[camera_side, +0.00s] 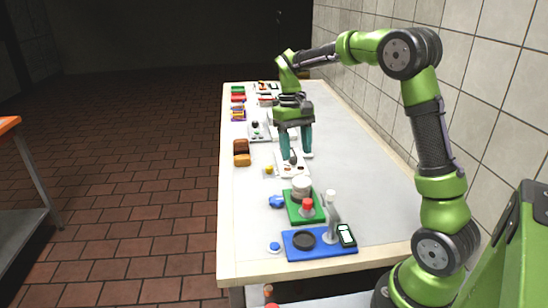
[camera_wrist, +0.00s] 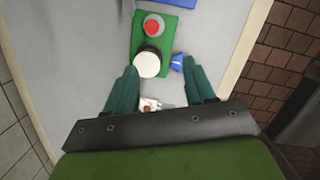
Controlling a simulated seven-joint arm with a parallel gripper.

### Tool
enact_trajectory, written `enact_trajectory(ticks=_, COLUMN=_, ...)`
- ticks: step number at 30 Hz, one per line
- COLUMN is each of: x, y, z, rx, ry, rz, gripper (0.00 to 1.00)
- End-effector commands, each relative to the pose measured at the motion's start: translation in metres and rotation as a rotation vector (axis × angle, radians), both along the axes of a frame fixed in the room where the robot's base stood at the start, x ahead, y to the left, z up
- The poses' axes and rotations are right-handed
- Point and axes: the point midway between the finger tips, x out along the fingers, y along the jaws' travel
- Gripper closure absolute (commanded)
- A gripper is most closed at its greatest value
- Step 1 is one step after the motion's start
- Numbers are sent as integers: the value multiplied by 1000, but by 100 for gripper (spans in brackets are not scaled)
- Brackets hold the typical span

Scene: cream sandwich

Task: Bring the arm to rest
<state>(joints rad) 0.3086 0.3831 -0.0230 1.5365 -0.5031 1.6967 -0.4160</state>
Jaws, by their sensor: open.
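My arm reaches out over a long pale table (camera_side: 350,180). My gripper (camera_side: 297,157) points down with its two teal fingers apart and nothing visible between them. In the side view it hangs above or beside a white tray (camera_side: 292,171) that holds small items; I cannot tell the exact height. In the wrist view my gripper (camera_wrist: 160,98) also shows open, with a small part of a white item visible between the fingers.
A green mat (camera_side: 291,210) holds a white-topped round container (camera_side: 301,187) and a red-topped piece (camera_side: 307,206). Nearer are a blue mat (camera_side: 318,251) with a black ring (camera_side: 303,240) and a grey stand (camera_side: 331,215). Bread-like brown blocks (camera_side: 241,152) lie left. The table's right side is clear.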

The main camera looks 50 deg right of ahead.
Motion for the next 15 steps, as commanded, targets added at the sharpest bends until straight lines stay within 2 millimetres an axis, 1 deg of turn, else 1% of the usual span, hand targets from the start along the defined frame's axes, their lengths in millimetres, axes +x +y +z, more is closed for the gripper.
enact_trajectory(ticks=1, x=-8, y=13, z=7, rx=-7, ry=-54, rz=4, gripper=46)
enact_trajectory(ticks=5, x=-28, y=45, z=21, rx=-15, ry=-202, rz=-4, gripper=46)
enact_trajectory(ticks=7, x=-41, y=64, z=28, rx=-13, ry=-291, rz=-9, gripper=46)
enact_trajectory(ticks=12, x=-78, y=106, z=39, rx=11, ry=-497, rz=-25, gripper=46)
enact_trajectory(ticks=15, x=-101, y=126, z=42, rx=35, ry=-607, rz=-27, gripper=46)
